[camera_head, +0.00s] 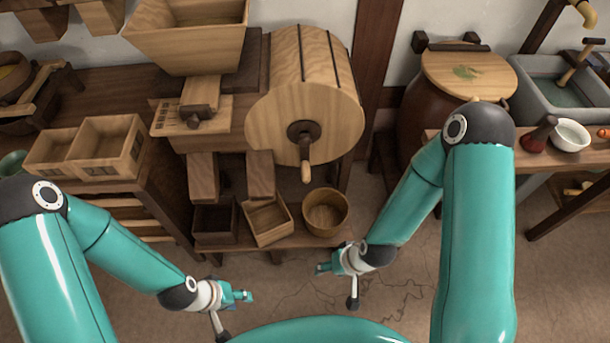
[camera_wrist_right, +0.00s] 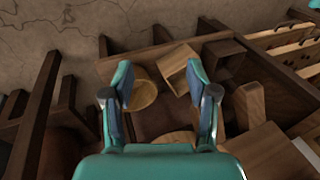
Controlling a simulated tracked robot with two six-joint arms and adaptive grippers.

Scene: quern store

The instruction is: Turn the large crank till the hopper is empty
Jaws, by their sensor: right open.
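The large crank (camera_head: 306,140) is a dark arm with a pale wooden handle, on the front face of a big round wooden drum (camera_head: 330,90). Its handle hangs downward. The hopper (camera_head: 190,45) is a flared wooden box at the upper left of the drum; the picture's top edge cuts it off and its contents cannot be made out. My right gripper (camera_head: 322,267) is below the crank, apart from it; its two fingers stand open and empty in the right wrist view (camera_wrist_right: 160,76). My left gripper (camera_head: 244,296) is lower left, apart from the machine; its finger opening is unclear.
Below the machine, a round wooden tub (camera_head: 325,212) and a square box (camera_head: 267,220) stand on a low shelf. A lidded barrel (camera_head: 468,75) stands right of the drum. A two-part tray (camera_head: 92,150) is at left. The floor (camera_head: 300,290) between my arms is clear.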

